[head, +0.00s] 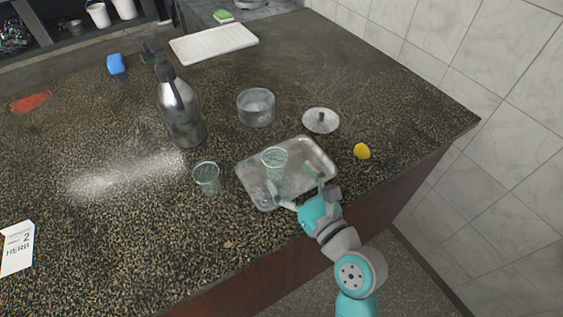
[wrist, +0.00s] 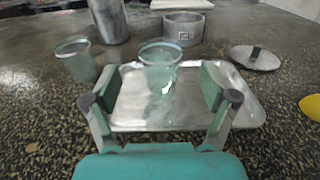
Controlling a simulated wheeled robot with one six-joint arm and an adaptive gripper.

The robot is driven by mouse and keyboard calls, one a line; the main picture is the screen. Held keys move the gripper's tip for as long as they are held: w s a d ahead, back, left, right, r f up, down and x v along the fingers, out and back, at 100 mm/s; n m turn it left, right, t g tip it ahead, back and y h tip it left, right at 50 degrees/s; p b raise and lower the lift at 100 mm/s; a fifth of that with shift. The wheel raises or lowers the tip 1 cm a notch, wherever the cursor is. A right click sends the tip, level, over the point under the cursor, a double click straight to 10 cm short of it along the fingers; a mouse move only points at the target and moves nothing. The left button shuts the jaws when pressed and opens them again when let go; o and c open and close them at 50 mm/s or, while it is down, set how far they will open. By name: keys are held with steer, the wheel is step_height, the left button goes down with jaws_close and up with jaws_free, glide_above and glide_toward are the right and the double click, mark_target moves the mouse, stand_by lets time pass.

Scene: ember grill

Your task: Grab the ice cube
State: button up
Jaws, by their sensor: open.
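No ice cube can be made out for certain. A faint clear shape (head: 258,194) lies at the near left of the metal tray (head: 308,152); I cannot tell what it is. A grey metal tub (head: 256,108), lettered like "ICE" in the wrist view (wrist: 184,29), stands behind the tray; its contents are not clear. A greenish clear cup (head: 274,161) stands upright on the tray. My gripper (head: 298,184) is open over the tray's near side. In the wrist view, the cup (wrist: 160,66) appears between and beyond the fingers, with nothing gripped.
A second clear cup (head: 206,178) stands left of the tray. A steel bottle (head: 180,112) stands behind it. A round lid (head: 321,121) and a yellow lemon-like piece (head: 362,151) lie to the right. The counter's front left is mostly clear.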

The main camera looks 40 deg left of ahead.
steer(key=v, duration=0.6)
steer(key=shift+d, duration=0.1)
steer(key=s+d+f+n+t+h, duration=0.2)
steer(key=d+f+h, duration=0.1)
steer(key=d+f, duration=0.3)
steer(key=s+d+f+n+t+h, duration=0.3)
steer(key=d+f+h, duration=0.1)
steer(key=d, duration=0.5)
steer(key=s+d+f+n+t+h, duration=0.2)
steer(key=d+f+h, duration=0.1)
steer(key=d+f, duration=0.3)
steer(key=s+d+r+n+h, duration=0.2)
steer(key=s+d+n, duration=0.4)
steer(key=s, duration=0.3)
steer(key=s+d+r+n+h, duration=0.2)
steer(key=s+d+n+h, duration=0.2)
steer(key=s+d+n, duration=0.2)
steer(key=s+n, duration=0.2)
steer(key=s, duration=0.1)
steer(key=shift+s+d+n+t+h, duration=0.25)
steer(key=shift+d+n+t+h, duration=0.05)
steer(key=shift+n+t, duration=0.1)
steer(key=shift+s+r+n, duration=0.25)
steer(key=shift+n, duration=0.05)
steer(key=c, duration=0.9)
steer(key=shift+c, duration=0.2)
